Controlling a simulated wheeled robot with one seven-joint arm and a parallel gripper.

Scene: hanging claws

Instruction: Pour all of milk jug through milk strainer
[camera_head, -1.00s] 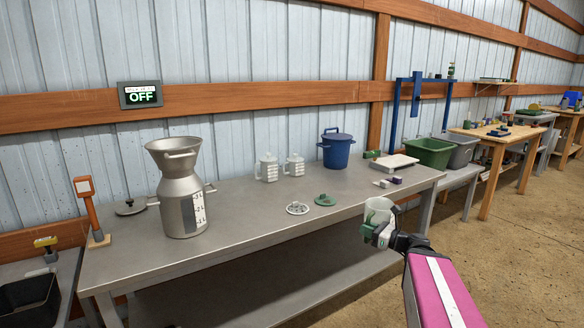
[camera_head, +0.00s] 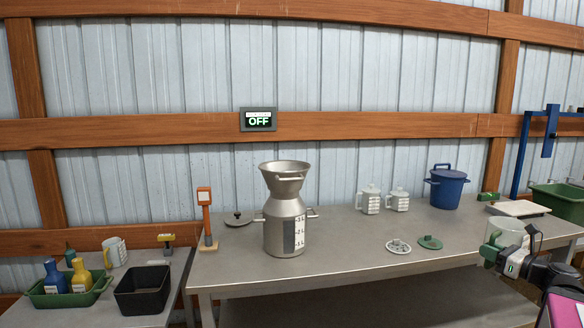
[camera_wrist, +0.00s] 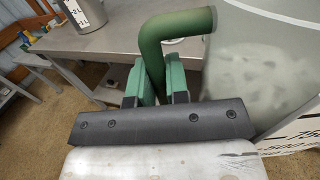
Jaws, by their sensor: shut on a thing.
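The milk jug (camera_head: 509,232), pale and cloudy with a green handle, is at the right in the head view, in front of the table's right part. My gripper (camera_head: 490,254) is shut on its green handle (camera_wrist: 178,32). The jug's body with printed scale marks fills the right of the wrist view (camera_wrist: 258,65). It looks about upright; its contents cannot be seen. The milk strainer (camera_head: 285,176), a wide metal funnel, sits on top of the metal milk can (camera_head: 278,238). My gripper is well to the right of the strainer, apart from it.
The grey table (camera_head: 345,262) has clear room in front of the can. Two lidded white jugs (camera_head: 370,200), a blue pail (camera_head: 445,188) and two small discs (camera_head: 398,246) stand to its right. An orange post (camera_head: 206,220) stands to its left.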

